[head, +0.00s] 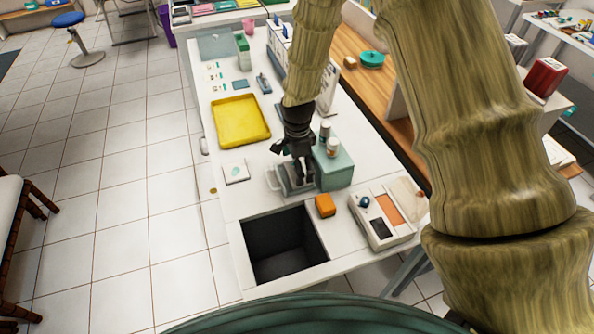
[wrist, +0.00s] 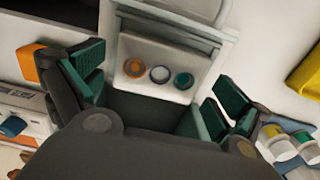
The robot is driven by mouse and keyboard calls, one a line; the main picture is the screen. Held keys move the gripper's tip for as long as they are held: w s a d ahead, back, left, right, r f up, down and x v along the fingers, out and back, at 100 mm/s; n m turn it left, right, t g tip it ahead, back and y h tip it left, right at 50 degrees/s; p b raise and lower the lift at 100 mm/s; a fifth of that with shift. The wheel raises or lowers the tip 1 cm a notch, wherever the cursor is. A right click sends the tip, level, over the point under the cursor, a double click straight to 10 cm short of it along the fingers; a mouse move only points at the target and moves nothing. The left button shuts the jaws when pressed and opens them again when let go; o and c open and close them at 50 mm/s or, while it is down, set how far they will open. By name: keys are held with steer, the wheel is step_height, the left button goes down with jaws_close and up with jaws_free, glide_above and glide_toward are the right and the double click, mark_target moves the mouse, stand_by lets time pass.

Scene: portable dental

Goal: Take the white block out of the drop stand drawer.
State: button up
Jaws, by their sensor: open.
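The teal drop stand (head: 336,168) stands on the white counter, with its pale drawer (head: 273,181) pulled out to the left. In the wrist view the drawer (wrist: 170,27) runs to the top of the picture. A white block (wrist: 158,93), with an orange, a white and a green round spot on its face, appears inside the drawer close to the stand. My gripper (head: 301,172) points down over the drawer. In the wrist view its fingers (wrist: 153,90) are spread wide on either side of the block. The gripper mostly hides the block in the head view.
Small bottles (head: 332,147) stand on top of the drop stand. An orange block (head: 325,205) and a pale device (head: 381,218) sit nearby. A dark square opening (head: 285,245) is cut in the counter in front. A yellow tray (head: 240,120) lies behind.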

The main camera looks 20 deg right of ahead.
steer(key=shift+f, duration=0.4)
steer(key=shift+c, duration=0.2)
steer(key=c, duration=1)
steer(key=shift+r, duration=0.1)
